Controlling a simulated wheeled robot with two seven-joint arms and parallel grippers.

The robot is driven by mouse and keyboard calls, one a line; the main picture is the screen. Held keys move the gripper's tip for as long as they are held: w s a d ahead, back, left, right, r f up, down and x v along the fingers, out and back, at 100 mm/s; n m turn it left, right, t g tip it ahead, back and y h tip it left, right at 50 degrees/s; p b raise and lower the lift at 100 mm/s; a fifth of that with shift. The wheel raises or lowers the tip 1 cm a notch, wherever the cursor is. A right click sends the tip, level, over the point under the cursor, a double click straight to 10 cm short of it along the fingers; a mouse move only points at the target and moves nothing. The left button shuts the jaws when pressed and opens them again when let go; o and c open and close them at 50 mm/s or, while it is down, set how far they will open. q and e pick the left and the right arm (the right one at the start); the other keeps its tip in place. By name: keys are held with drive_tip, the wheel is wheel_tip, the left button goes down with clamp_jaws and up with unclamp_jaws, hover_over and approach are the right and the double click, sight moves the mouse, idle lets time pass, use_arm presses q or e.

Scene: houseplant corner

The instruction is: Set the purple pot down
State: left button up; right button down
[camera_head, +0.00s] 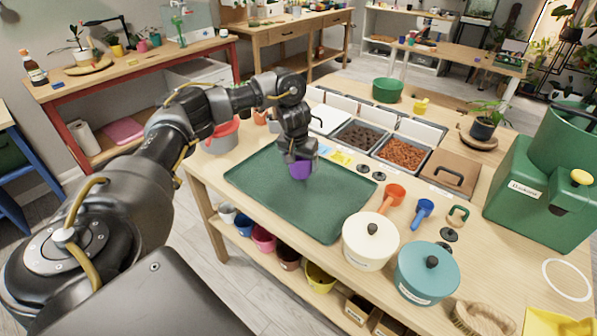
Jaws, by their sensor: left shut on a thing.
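The purple pot (300,170) is in my left gripper (299,157), at the upper right part of the green tray (265,190). The gripper points downward and is shut on the pot's rim. The pot looks upright. I cannot tell whether its base touches the tray or hangs a little above it. The gripper hides part of the pot's top. The rest of the tray is bare. My right gripper is not in view.
A cream lidded canister (367,245) and a teal one (427,275) stand right of the tray. Bins of dark soil (358,138) and orange-brown pellets (402,155) sit behind. An orange scoop (392,194) and a blue scoop (422,212) lie nearby.

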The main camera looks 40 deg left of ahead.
sight(298, 171)
use_arm(q)
drive_tip(key=f, duration=0.1)
drive_tip(key=f+b, duration=0.1)
drive_tip(key=f, duration=0.1)
drive_tip(key=shift+s+a+f, duration=0.1)
drive_tip(key=shift+s+f, duration=0.15)
drive_tip(key=shift+f, duration=0.15)
drive_tip(key=shift+r, duration=0.1)
drive_tip(key=o, duration=1)
drive_tip(key=p+v, duration=0.4)
drive_tip(key=v, duration=0.7)
drive_tip(key=shift+s+r, duration=0.15)
drive_tip(key=shift+r, duration=0.35)
